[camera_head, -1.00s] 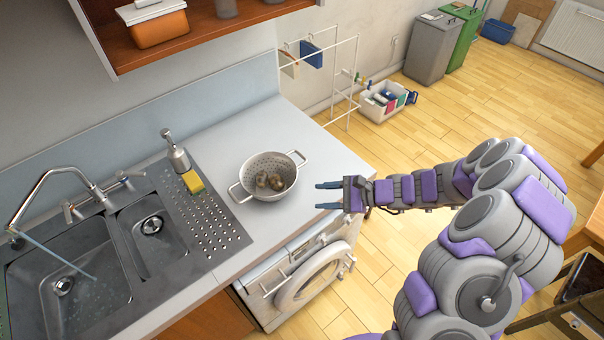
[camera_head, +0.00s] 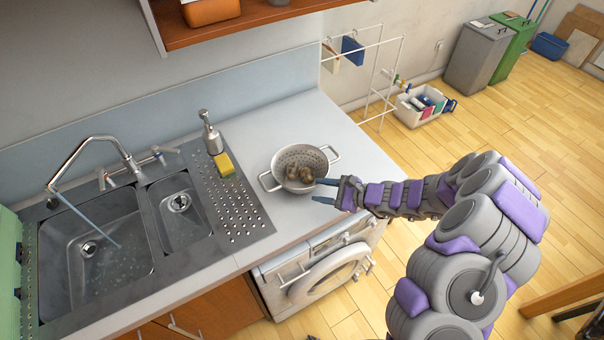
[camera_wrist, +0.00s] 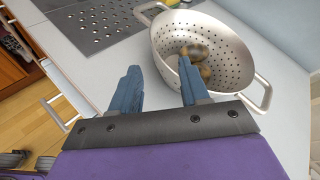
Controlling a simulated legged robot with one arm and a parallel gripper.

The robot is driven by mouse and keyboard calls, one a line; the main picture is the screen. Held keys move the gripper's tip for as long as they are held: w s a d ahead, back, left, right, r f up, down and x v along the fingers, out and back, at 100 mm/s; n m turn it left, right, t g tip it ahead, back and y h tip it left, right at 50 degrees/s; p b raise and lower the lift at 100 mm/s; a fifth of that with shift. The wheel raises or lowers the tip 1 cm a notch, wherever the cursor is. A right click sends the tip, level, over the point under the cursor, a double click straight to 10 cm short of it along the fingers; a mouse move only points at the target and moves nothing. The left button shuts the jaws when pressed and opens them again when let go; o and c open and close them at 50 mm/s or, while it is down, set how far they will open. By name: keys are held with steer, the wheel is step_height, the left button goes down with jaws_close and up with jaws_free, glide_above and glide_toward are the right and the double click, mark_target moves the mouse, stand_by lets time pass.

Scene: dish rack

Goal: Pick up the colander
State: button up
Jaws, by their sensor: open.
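The colander (camera_head: 301,156) is a light metal bowl with holes and two loop handles. It stands upright on the white counter to the right of the sink, with several brown round items (camera_head: 300,173) inside. My gripper (camera_head: 322,190) is open at the colander's near right side. In the wrist view the colander (camera_wrist: 232,50) fills the upper right. There my gripper (camera_wrist: 158,88) shows two blue fingers apart, the right one overlapping the bowl's near wall and the left one outside it. Whether the fingers touch the colander cannot be told.
The sink (camera_head: 98,240) with its perforated drainer lies left of the colander. A washing machine (camera_head: 325,270) is under the counter. The counter right of the colander is clear.

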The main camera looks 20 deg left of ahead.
mark_target(307, 189)
steer(key=x, duration=0.6)
steer(key=shift+s+a, duration=0.1)
steer(key=shift+a, duration=0.1)
steer(key=c, duration=0.6)
steer(key=shift+d+f, duration=0.1)
jaws_close()
stand_by(0.5)
